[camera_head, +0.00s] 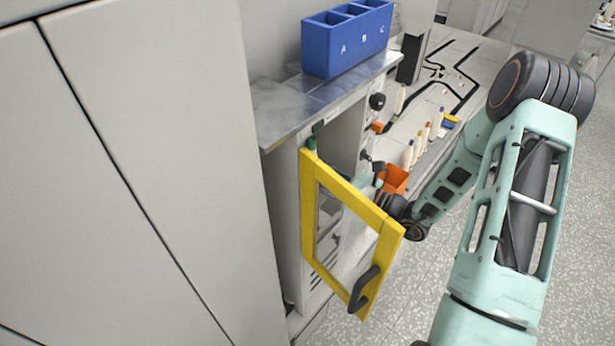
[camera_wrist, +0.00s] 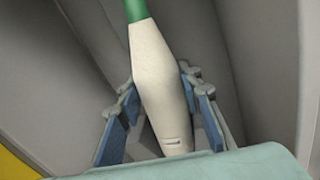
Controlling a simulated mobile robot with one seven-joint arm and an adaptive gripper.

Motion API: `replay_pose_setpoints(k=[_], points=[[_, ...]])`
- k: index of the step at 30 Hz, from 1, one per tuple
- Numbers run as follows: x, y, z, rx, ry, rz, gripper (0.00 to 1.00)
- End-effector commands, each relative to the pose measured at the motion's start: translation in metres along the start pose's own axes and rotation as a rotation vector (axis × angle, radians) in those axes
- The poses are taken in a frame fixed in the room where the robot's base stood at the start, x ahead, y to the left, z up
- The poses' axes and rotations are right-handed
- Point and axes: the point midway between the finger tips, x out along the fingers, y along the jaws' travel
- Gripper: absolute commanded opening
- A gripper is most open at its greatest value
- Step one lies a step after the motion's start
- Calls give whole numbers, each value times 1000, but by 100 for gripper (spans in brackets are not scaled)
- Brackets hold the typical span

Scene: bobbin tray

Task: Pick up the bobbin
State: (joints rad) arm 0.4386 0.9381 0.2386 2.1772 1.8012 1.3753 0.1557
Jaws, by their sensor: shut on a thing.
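The bobbin (camera_wrist: 158,85) is a white spindle with a green end, seen close up in the wrist view. My gripper (camera_wrist: 161,95) has its blue-padded fingers on both sides of the bobbin's body and is shut on it. The green end points away from my gripper, past the top edge of the picture. In the head view my arm reaches to the grey cabinet, and the gripper is mostly hidden behind the open yellow-framed door (camera_head: 391,235).
A blue bin (camera_head: 325,62) marked A, B, C stands on the metal cabinet top (camera_head: 275,105). An orange container (camera_head: 396,179) is close to my wrist. Several white bobbins with coloured ends (camera_head: 418,146) stand behind it. Grey walls surround the bobbin in the wrist view.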

Motion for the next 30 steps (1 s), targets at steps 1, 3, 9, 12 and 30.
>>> replay_pose_setpoints(k=[1,3,9,12,30], points=[[0,0,0,0,-1,0,6],[0,0,0,0,-1,0,6],[0,0,5,-1,-1,0,6],[0,0,12,-1,-1,0,6],[-16,-2,72,0,1,-6,6]])
